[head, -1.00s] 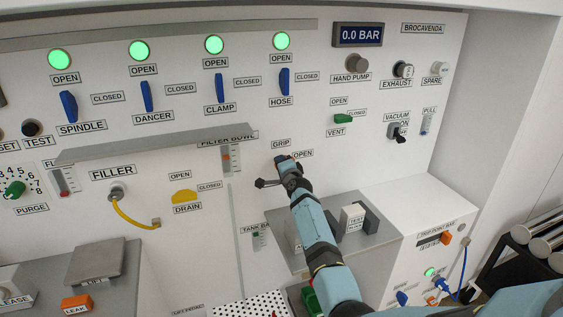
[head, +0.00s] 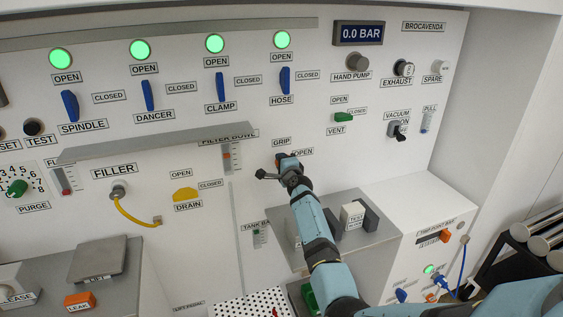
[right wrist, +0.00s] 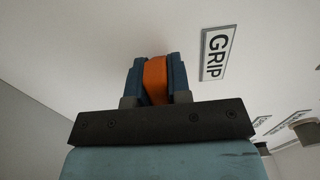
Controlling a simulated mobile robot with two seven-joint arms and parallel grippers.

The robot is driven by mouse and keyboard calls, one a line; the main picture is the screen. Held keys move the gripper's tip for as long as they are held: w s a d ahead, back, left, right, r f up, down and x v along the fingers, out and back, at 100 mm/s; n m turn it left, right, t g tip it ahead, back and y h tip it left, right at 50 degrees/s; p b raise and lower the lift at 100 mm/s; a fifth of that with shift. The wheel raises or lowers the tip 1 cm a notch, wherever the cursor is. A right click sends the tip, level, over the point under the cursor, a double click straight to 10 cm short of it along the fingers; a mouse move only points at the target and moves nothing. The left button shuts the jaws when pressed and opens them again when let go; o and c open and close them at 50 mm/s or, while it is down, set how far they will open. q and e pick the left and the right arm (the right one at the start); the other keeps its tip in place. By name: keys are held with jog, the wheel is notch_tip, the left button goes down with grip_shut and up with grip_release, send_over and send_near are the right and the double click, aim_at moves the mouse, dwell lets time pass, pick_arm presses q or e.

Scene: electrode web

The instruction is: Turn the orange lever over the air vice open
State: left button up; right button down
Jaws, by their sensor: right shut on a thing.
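The orange lever (right wrist: 156,80) under the GRIP label stands between the two blue fingers of my right gripper (right wrist: 157,82) in the right wrist view. The fingers are shut on it, one on each side. In the head view my right gripper (head: 284,159) is at the panel, just below the GRIP label (head: 281,142) and left of the OPEN label (head: 302,152). The gripper hides most of the lever there. My left gripper is not in view.
Blue levers, such as the hose lever (head: 285,80), line the panel above. A grey ledge (head: 150,144) juts out left of my right gripper. A grey shelf (head: 370,240) with a TEST block (head: 352,215) is below right. The yellow drain lever (head: 185,194) is at left.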

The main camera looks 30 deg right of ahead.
jog(key=c, duration=1.1)
grip_release()
jog(key=shift+o, duration=0.2)
jog(key=p+v, duration=0.1)
jog(key=v, duration=1.2)
jog(key=shift+s+p, duration=0.35)
jog(key=shift+s, duration=0.05)
jog(key=shift+f, duration=0.1)
